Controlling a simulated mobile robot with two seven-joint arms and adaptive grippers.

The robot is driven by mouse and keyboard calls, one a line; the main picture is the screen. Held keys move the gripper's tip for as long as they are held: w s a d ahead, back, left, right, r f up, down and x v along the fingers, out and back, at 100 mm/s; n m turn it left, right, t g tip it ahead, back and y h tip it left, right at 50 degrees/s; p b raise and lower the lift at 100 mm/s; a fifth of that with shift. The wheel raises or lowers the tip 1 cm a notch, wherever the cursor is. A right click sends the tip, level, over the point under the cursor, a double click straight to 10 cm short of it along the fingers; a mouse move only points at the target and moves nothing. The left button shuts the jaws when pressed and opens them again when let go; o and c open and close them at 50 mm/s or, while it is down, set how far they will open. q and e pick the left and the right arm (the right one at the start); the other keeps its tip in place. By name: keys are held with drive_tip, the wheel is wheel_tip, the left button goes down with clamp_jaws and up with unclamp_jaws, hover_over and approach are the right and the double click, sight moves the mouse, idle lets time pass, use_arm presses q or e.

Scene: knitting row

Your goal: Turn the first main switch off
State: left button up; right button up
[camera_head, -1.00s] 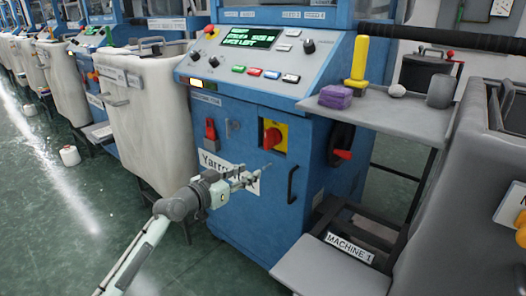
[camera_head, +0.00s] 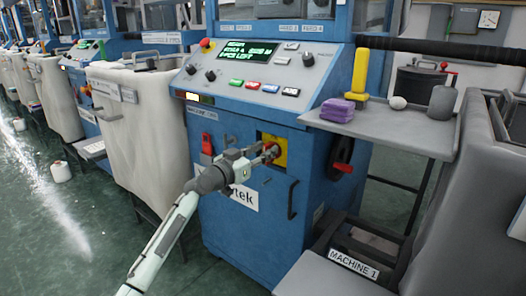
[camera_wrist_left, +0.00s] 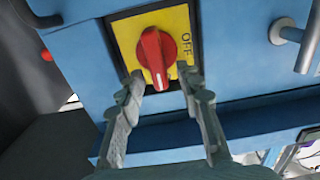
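The main switch is a red rotary knob on a yellow plate (camera_head: 281,153) on the front of the blue machine (camera_head: 240,125). In the left wrist view the red knob (camera_wrist_left: 156,57) stands nearly along the picture's vertical, with the word OFF on the plate to its right. My left gripper (camera_head: 270,153) is in front of the switch. In the left wrist view its fingers (camera_wrist_left: 165,95) are open, with tips near the knob's lower end, one on each side; I cannot tell if they touch it. My right gripper is not in view.
A grey shelf (camera_head: 390,128) with a purple block (camera_head: 337,110) and a yellow-handled tool (camera_head: 358,75) juts out at the right. A black handle (camera_head: 292,199) and a red-tipped lever (camera_head: 343,168) are near the switch. A white bin (camera_head: 140,130) stands left.

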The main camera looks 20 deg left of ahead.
use_arm(q)
drive_tip(key=shift+c, duration=0.4)
clamp_jaws()
